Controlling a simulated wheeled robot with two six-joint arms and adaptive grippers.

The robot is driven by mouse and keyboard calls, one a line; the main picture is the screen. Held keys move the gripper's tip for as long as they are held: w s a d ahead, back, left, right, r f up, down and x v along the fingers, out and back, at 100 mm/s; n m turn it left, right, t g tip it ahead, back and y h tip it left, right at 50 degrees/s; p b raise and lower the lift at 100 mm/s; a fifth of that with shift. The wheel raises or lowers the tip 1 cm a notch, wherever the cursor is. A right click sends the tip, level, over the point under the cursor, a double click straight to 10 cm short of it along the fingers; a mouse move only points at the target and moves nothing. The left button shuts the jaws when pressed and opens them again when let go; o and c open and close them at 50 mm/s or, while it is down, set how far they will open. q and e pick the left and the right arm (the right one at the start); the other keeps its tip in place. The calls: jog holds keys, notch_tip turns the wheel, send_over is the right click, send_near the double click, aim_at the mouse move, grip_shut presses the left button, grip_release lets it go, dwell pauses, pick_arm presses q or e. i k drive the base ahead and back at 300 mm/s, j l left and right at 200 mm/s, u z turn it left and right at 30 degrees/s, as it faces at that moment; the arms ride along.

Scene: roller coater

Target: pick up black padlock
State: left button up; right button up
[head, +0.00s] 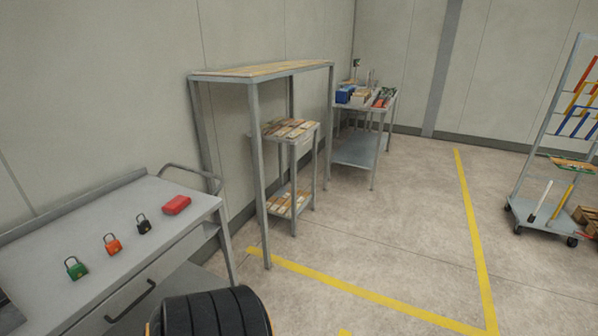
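The black padlock (144,225) stands on the grey metal cart top (125,200) at the left of the head view. It is between an orange padlock (112,245) and a red box-like object (177,205). A green padlock (76,268) stands further left on the same top. Neither of my grippers shows in the head view.
The cart has a raised back edge, a drawer handle (130,300) and a push bar (190,172). A black ribbed round object (211,313) is at the bottom. A tall wood-topped table (262,70) stands beyond the cart. Open floor with yellow lines lies to the right.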

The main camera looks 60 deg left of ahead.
aim_at(145, 225)
jog(key=u, duration=3.2)
